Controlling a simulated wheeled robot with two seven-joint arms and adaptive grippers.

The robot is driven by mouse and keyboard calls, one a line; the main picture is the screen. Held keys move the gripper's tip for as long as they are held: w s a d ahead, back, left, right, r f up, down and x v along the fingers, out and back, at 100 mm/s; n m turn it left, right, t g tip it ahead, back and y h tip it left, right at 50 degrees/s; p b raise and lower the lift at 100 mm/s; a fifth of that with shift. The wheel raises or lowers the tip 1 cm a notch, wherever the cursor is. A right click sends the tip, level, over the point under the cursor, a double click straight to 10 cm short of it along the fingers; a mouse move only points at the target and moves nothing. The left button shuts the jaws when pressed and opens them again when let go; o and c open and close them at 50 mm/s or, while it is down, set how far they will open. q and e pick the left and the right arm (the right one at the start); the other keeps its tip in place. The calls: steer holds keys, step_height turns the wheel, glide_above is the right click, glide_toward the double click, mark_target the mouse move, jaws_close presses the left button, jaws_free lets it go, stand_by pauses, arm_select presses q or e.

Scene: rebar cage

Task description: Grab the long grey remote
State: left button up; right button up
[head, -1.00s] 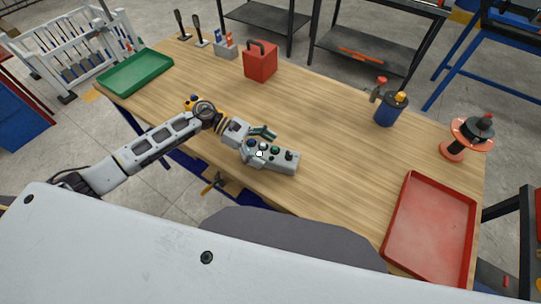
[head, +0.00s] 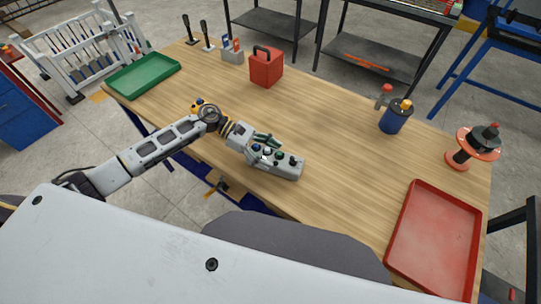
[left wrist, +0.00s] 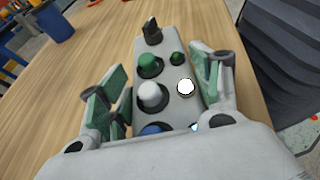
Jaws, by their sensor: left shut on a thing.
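The long grey remote (head: 287,166) lies at the near edge of the wooden table in the head view, with dark, green, white and blue knobs on top. It also shows in the left wrist view (left wrist: 173,49), running away between the fingers. My left gripper (head: 267,147) is at the remote's left end, its green-padded fingers (left wrist: 158,88) on either side of it. It is shut on the remote. The near end of the remote is hidden by the gripper's body. My right gripper is not in view.
The wooden table (head: 330,130) is clear around the remote. A red tray (head: 436,240) is at the right, a green tray (head: 143,75) at the far left. A red box (head: 266,69), a blue canister (head: 395,117) and an orange spool (head: 471,150) stand further back.

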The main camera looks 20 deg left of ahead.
mark_target(267, 158)
arm_select(q)
steer(key=shift+r, duration=0.1)
steer(key=shift+r+b, duration=0.3)
steer(key=shift+r, duration=1.25)
steer(key=shift+s+a+f, duration=0.1)
steer(key=shift+s+a, duration=0.1)
steer(key=shift+s, duration=0.45)
steer(key=shift+s+a+b, duration=0.15)
steer(key=shift+s+b, duration=0.2)
steer(key=s, duration=0.1)
steer(key=s+a, duration=0.1)
steer(key=s, duration=0.1)
steer(key=s+b, duration=0.1)
steer(key=s, duration=0.1)
steer(key=shift+a, duration=0.4)
steer(key=shift+s+a, duration=0.25)
steer(key=shift+s, duration=0.35)
steer(key=shift+s+a, duration=0.2)
steer(key=shift+s, duration=0.45)
steer(key=shift+s+a, duration=0.25)
steer(key=shift+s, duration=0.35)
steer(key=s+a+p, duration=0.1)
steer(key=s+a, duration=0.1)
steer(key=s, duration=0.4)
steer(key=shift+p, duration=0.3)
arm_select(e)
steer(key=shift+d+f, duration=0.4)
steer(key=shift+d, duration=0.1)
